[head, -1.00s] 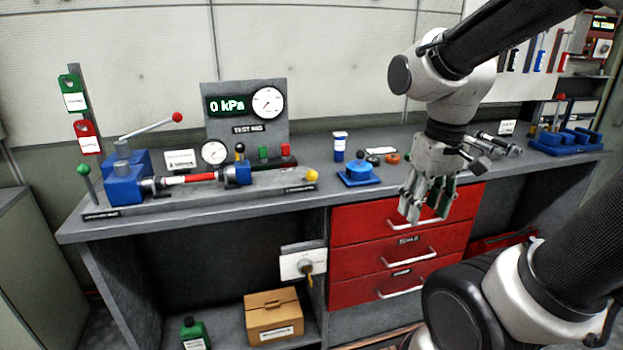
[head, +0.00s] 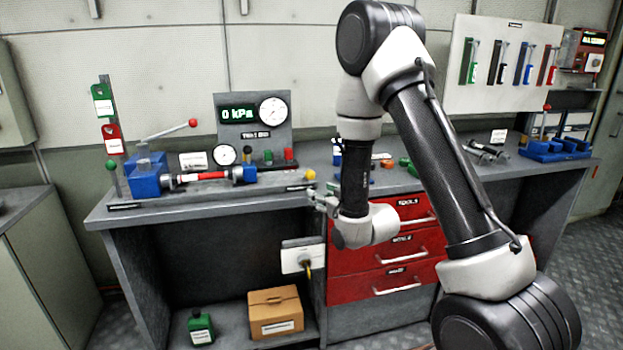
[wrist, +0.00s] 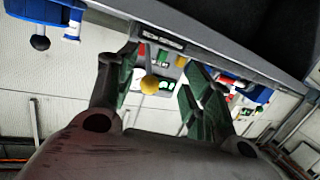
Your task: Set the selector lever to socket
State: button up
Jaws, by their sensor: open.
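A small lever with a yellow ball knob (head: 310,174) stands at the right end of the grey test-rig base, beside a small label plate (head: 299,187) too small to read. Its shaft and exact setting cannot be made out. My gripper (head: 320,196) is in front of the bench edge, close to and slightly below the knob, partly hidden by my wrist. In the wrist view the yellow knob (wrist: 150,84) shows between the two spread fingers of my gripper (wrist: 160,95), beyond them and apart from them. The gripper is open and empty.
The rig holds a blue pump (head: 147,178) with a red-knobbed handle (head: 192,123), a black-knobbed valve (head: 247,150) and a gauge panel reading 0 kPa (head: 250,121).

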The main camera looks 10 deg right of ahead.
aim_at(313, 177)
jog(key=shift+t, duration=0.9)
jog(key=r, duration=0.2)
jog(key=w+r, duration=0.1)
jog(key=shift+w+a+r, duration=0.2)
jog(key=shift+r, duration=0.2)
jog(key=x, duration=0.6)
jog(key=shift+w+a, duration=0.15)
jog(key=shift+w, duration=0.25)
grip_shut()
